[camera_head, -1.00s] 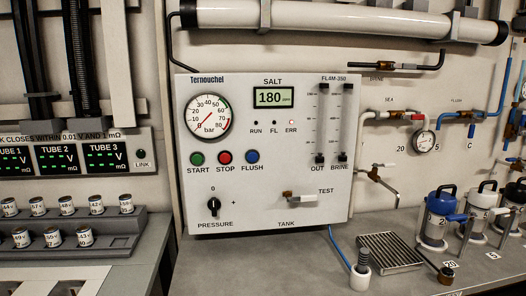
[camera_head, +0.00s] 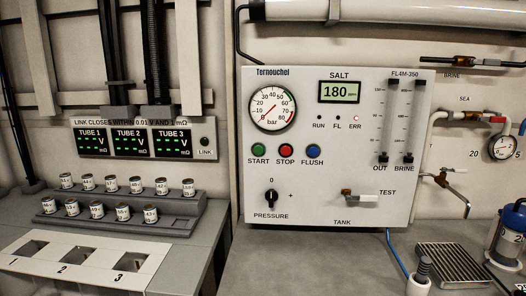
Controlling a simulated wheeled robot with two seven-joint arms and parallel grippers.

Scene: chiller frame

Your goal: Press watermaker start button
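The watermaker panel (camera_head: 335,205) is a white box labelled Ternouchel, standing upright at the back of the counter. Its green START button (camera_head: 258,151) sits at the left of a row. The red STOP button (camera_head: 285,151) and the blue FLUSH button (camera_head: 313,152) are to its right. The pressure gauge (camera_head: 272,107) needle points toward the lower left. A black PRESSURE knob (camera_head: 271,200) is below START. Neither of my grippers shows in the view.
A TEST/TANK valve lever (camera_head: 362,198) sticks out of the panel. At left, a grey stepped rack (camera_head: 120,222) holds several small cans below the tube display (camera_head: 132,143). A drain grate (camera_head: 452,265) and a blue-lidded canister (camera_head: 507,240) are at right. The grey counter (camera_head: 310,265) before the panel is mostly clear.

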